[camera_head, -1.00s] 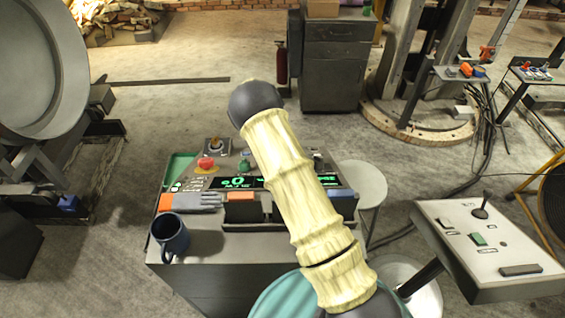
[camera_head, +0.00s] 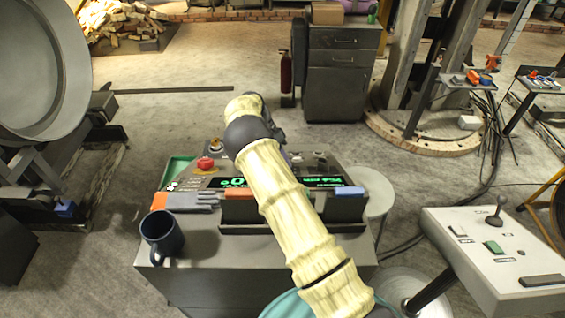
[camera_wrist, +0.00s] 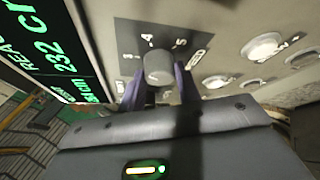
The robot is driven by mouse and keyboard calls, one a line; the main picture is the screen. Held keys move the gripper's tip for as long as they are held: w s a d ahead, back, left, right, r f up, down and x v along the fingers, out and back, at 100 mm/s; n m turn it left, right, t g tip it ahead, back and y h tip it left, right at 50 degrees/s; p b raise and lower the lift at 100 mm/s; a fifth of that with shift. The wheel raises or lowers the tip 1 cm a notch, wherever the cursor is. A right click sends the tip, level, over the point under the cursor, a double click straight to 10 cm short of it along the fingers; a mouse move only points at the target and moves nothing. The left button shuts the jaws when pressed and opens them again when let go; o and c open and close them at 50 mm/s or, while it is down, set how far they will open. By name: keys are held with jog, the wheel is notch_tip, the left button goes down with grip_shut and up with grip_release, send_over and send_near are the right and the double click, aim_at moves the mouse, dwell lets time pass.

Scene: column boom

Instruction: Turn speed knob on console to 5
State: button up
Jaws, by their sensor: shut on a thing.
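In the wrist view, the grey round speed knob (camera_wrist: 157,66) sits on the console's dark panel (camera_wrist: 128,40), with the marks 3, 4 and 5 around it. My gripper (camera_wrist: 162,86) has its two purple fingers on either side of the knob, shut on it. I cannot tell which number the knob points to. In the head view, the console (camera_head: 200,252) stands in front of me with my arm reaching over it. The arm hides the knob and my fingertips there.
A green-lit display (camera_wrist: 55,45) is beside the knob, with several pale round buttons (camera_wrist: 262,46) on its other side. On the console are a red button (camera_head: 205,163), a dark mug (camera_head: 161,236) and gloves (camera_head: 188,202). A joystick panel (camera_head: 495,250) stands at right.

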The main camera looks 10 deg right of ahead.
dwell(0.3)
jog(key=shift+a, duration=0.1)
jog(key=o, duration=1)
